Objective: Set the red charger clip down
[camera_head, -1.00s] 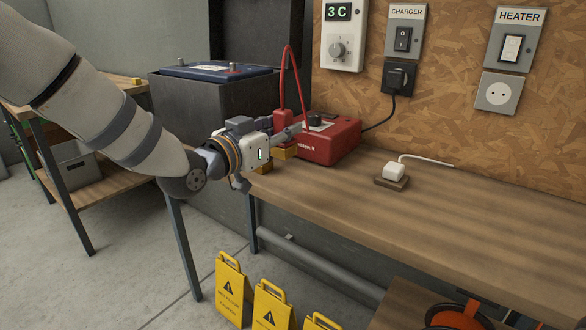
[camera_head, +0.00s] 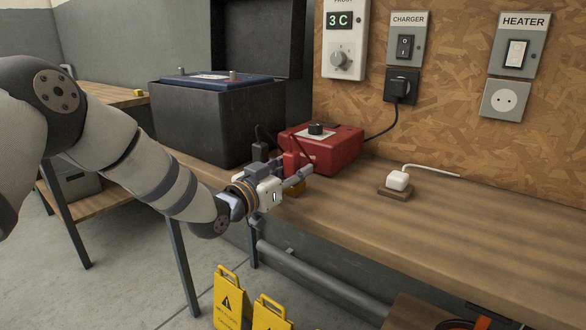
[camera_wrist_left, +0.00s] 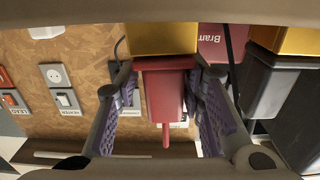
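The red charger clip (camera_wrist_left: 164,95) fills the middle of the left wrist view, between the two purple-padded fingers of my left gripper (camera_wrist_left: 163,78). Both fingertips appear to press its sides. In the head view my left gripper (camera_head: 291,172) is low over the bench, just in front of the red charger box (camera_head: 335,150). The clip is mostly hidden there by the fingers and blends with the box. A yellow block (camera_wrist_left: 162,38) lies just beyond the clip in the wrist view; whether they touch is unclear. My right gripper is in neither view.
A black case with a blue-topped battery (camera_head: 215,80) stands left of the charger. A white plug on a wooden block (camera_head: 396,186) is on the bench (camera_head: 450,225) to the right. Yellow floor signs (camera_head: 228,300) stand below. The bench's right front is clear.

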